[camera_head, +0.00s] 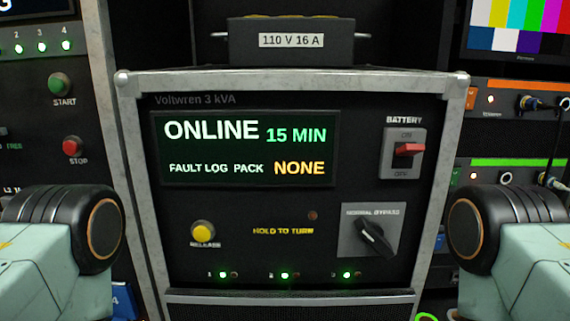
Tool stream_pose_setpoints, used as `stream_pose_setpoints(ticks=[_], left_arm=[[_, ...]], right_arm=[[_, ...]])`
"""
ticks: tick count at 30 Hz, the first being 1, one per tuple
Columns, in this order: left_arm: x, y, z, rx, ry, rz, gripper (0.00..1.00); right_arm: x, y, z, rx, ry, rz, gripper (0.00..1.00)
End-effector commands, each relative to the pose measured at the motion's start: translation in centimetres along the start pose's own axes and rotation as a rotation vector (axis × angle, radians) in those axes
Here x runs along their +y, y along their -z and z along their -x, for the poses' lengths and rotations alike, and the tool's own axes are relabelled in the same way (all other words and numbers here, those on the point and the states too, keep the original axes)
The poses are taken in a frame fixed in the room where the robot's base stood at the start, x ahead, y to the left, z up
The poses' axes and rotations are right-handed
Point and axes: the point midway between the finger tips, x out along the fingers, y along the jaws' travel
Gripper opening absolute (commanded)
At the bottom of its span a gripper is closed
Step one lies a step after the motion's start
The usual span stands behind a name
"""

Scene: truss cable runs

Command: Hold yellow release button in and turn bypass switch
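The yellow release button (203,232) is at the lower left of the black Voltwren panel, above a "RELEASE" label. The bypass switch (373,237) is a black rotary knob on a grey plate at the lower right, marked "NORMAL BYPASS". Its pointer tilts up to the left, toward "NORMAL". "HOLD TO TURN" is printed between the two. My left arm shows at the left edge and my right arm at the right edge, both apart from the panel. Neither gripper's fingers are visible, and nothing covers the button or switch.
A display (245,148) reads "ONLINE 15 MIN" and "FAULT LOG PACK NONE". A red battery switch (408,149) is above the bypass switch. A grey metal frame (135,190) edges the panel. Green START (59,85) and red STOP (73,147) buttons are on the left rack.

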Motion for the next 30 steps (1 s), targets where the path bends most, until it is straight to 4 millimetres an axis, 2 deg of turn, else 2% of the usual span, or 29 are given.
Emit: stream_pose_setpoints(ticks=[1, 9, 30], left_arm=[[0.0, -0.02, 0.0, 0.0, 0.0, 0.0, 0.23], [0.0, -0.01, 0.0, 0.0, 0.0, 0.0, 0.0], [0.0, 0.0, 0.0, 0.0, 0.0, 0.0, 0.0]], right_arm=[[0.0, -0.01, 0.0, 0.0, 0.0, 0.0, 0.4], [0.0, 0.0, -0.01, 0.0, 0.0, 0.0, 0.4], [0.0, 0.01, -0.01, 0.0, 0.0, 0.0, 0.4]])
